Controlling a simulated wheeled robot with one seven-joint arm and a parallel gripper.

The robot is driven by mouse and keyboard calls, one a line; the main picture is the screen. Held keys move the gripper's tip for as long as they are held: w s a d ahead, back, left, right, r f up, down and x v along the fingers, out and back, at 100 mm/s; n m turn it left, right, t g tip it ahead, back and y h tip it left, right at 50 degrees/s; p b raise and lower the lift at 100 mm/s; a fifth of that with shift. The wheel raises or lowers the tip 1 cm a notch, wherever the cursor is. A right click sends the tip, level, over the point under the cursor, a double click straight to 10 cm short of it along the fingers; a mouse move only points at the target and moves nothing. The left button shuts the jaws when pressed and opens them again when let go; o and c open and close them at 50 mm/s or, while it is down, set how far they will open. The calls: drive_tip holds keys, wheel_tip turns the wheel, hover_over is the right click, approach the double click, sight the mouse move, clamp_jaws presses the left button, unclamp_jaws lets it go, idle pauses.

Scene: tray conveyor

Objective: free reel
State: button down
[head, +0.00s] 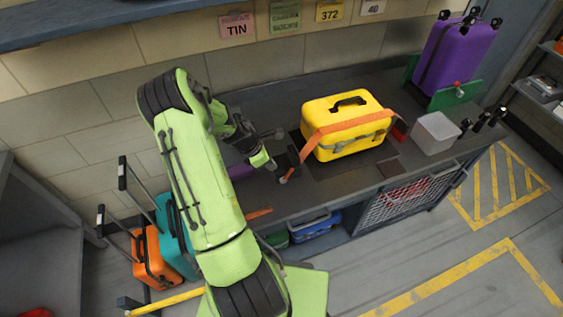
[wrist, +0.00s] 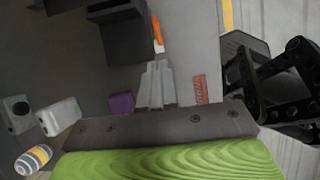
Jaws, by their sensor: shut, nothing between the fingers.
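I cannot pick out a reel for certain. A yellow case (head: 343,141) with a black handle stands on the dark bench, with an orange strap (head: 340,127) across it. The strap hangs down its left side towards a small dark block (head: 284,161) on the bench. My gripper (head: 271,165) is low over the bench, left of the case and close to that block. In the wrist view its fingers (wrist: 157,84) are together and empty. A dark block (wrist: 115,22) and a bit of orange (wrist: 157,33) show beyond the fingertips.
A purple suitcase (head: 457,55) stands at the bench's far right, beside a grey-white bin (head: 435,133). Several dark bottles stand at the right edge. A purple item (wrist: 121,104) lies left of my fingers. Orange (head: 152,258) and teal (head: 173,235) suitcases stand left of the bench.

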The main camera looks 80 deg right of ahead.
drive_tip(key=s+d+r+v, duration=0.1)
drive_tip(key=s+v, duration=0.1)
drive_tip(key=v, duration=0.7)
drive_tip(key=shift+w+r, duration=0.2)
drive_tip(key=shift+r, duration=0.15)
drive_tip(key=shift+a, duration=0.1)
